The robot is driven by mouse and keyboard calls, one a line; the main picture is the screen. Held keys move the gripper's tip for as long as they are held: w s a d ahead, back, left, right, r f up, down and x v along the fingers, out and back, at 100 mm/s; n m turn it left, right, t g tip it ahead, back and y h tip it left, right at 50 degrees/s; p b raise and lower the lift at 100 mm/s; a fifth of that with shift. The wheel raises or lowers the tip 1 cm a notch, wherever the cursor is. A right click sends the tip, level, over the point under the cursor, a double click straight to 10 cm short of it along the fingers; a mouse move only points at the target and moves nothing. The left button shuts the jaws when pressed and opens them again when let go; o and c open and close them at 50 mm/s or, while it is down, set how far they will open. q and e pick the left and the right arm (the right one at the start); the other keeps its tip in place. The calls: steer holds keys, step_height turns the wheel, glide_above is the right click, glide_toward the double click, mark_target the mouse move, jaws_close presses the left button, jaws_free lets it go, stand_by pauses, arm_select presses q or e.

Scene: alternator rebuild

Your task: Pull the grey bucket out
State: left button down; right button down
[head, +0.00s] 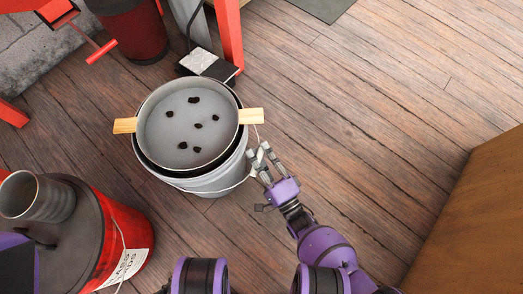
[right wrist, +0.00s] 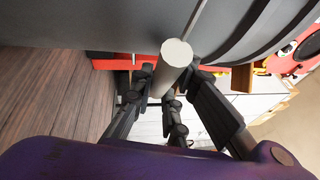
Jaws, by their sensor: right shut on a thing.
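The grey bucket (head: 222,182) stands upright on the wooden floor, left of centre in the head view. A round grey pan (head: 168,122) with several black spots sits in its top, with wooden tabs on both sides. A thin wire handle hangs around the bucket's front. My right gripper (head: 261,160) is at the bucket's right side, shut on the handle's pale cylindrical grip. In the right wrist view this grip (right wrist: 176,58) is between the fingers, beside the bucket's grey wall (right wrist: 240,25). My left gripper is not in view.
A red bucket (head: 108,235) with a dark lid and a grey metal cup (head: 36,197) stands at lower left. Red legs (head: 229,35) and a dark red container (head: 133,30) are behind. A brown wooden panel (head: 480,220) is at right. Floor between is clear.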

steer(key=shift+s+a, duration=0.1)
steer(key=shift+s, duration=0.05)
steer(key=c, duration=1.6)
jaws_free()
steer(key=shift+c, duration=0.2)
steer(key=v, duration=1.2)
steer(key=shift+f, duration=0.1)
